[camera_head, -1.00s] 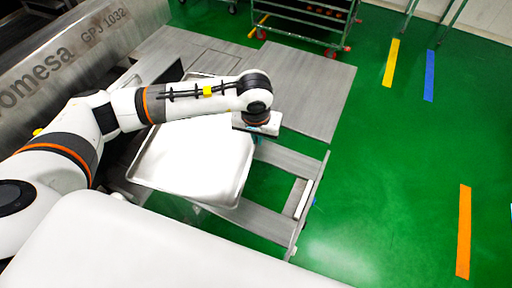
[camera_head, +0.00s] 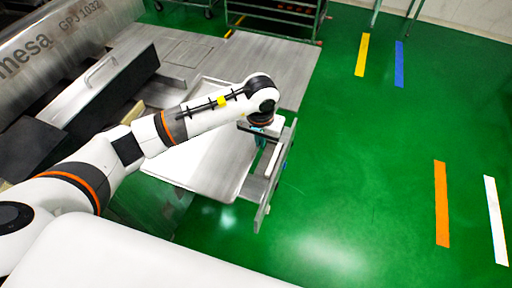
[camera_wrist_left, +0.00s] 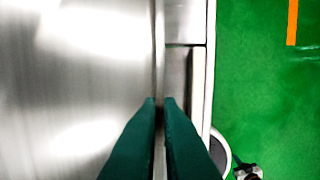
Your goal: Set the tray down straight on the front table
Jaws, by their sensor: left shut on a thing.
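A shallow, shiny metal tray (camera_head: 205,172) is in the middle of the head view, partly behind my left arm. It shows large on the left of the left wrist view (camera_wrist_left: 80,90). My left gripper (camera_head: 259,138) is at the tray's right side. In the left wrist view, its dark green fingers (camera_wrist_left: 160,104) are closed on the tray's rim. A grey metal table frame (camera_head: 262,190) with an end rail lies under and right of the tray. I cannot tell whether the tray touches it. My right gripper is out of view.
A large steel machine (camera_head: 60,40) stands at the upper left, with an open metal panel (camera_head: 100,90) beside it. A flat grey metal surface (camera_head: 275,65) lies beyond my arm. A rack (camera_head: 275,15) stands at the back. The green floor to the right is clear, with coloured strips.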

